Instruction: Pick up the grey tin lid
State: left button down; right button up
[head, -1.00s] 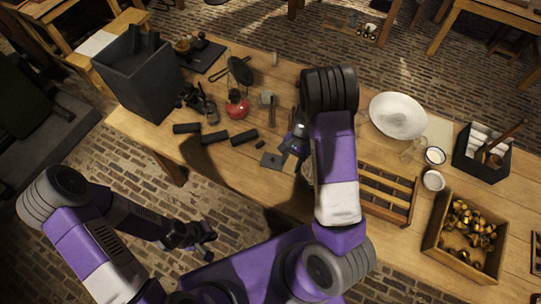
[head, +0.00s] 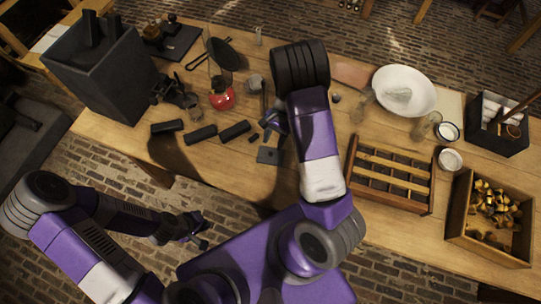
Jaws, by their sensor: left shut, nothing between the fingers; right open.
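I cannot single out the grey tin lid with certainty. A small grey round piece (head: 336,98) lies right of my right forearm, and a grey cup-like piece (head: 255,83) stands behind my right gripper. My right gripper (head: 273,123) is low over the table's middle, partly hidden by its own arm. It is open, and I see nothing held in it. A dark flat square plate (head: 268,156) lies just in front of it. My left gripper (head: 204,242) is shut and empty, out in front of the table's near edge.
Black cylinders (head: 203,134), a red flask (head: 222,97) and a tall dark bin (head: 105,75) are on the left. A slotted wooden rack (head: 390,190), white bowl (head: 404,90), glass jar (head: 425,125), white cups (head: 449,160) and a box of brass pieces (head: 493,215) crowd the right.

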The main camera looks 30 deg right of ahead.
aim_at(271, 153)
jog(key=b+x, duration=0.1)
jog(key=x, duration=0.4)
jog(key=shift+s+f, duration=0.1)
jog(key=shift+c, duration=0.5)
grip_shut()
